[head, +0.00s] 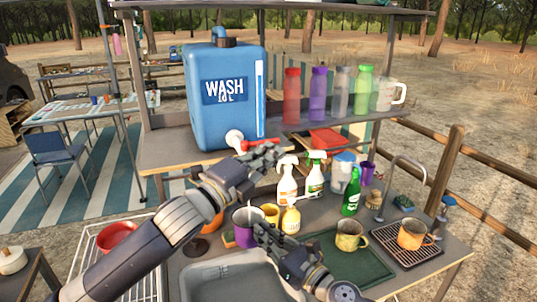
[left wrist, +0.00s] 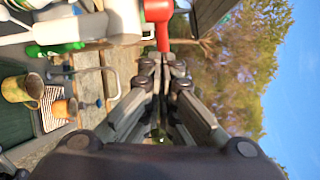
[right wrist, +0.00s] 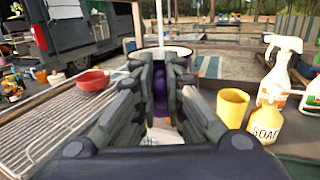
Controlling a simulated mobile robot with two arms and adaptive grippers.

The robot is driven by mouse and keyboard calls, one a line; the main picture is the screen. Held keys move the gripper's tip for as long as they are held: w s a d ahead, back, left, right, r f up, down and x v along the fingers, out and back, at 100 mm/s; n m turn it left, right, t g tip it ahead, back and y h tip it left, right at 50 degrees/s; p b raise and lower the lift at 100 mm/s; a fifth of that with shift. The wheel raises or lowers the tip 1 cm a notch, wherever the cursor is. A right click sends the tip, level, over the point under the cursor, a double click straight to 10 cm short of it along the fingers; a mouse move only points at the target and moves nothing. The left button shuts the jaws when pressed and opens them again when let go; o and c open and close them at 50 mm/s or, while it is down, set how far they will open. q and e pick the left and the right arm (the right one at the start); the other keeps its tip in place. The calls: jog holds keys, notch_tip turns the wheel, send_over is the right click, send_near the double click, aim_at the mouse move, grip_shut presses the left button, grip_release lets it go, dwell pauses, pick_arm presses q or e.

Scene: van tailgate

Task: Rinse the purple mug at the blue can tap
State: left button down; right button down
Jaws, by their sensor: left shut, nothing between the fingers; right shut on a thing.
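The blue can (head: 225,110), marked WASH 10 L, stands on the raised shelf. Its white tap with a red lever (head: 236,138) faces the sink side. My left gripper (head: 272,152) is shut and empty beside the tap; in the left wrist view its fingertips (left wrist: 163,62) are close to the red lever (left wrist: 162,28), contact unclear. The purple mug (head: 243,232) is upright below the tap, above the sink's back edge. My right gripper (head: 262,230) is shut on it. In the right wrist view the fingers hide most of the mug (right wrist: 160,92); a pale vertical streak, perhaps water, stands above it.
The grey sink basin (head: 225,278) lies below the mug. A yellow mug (head: 271,212), soap bottle (head: 291,219) and spray bottles (head: 287,180) crowd its right. A dish rack (head: 90,262) with a red bowl (head: 117,236) is at left. Coloured bottles (head: 318,95) line the shelf.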

pick_arm(q)
jog(key=w+n+t+y, duration=0.1)
jog(key=d+n+t+y, duration=0.1)
jog(key=y, duration=0.1)
jog(key=shift+w, duration=0.4)
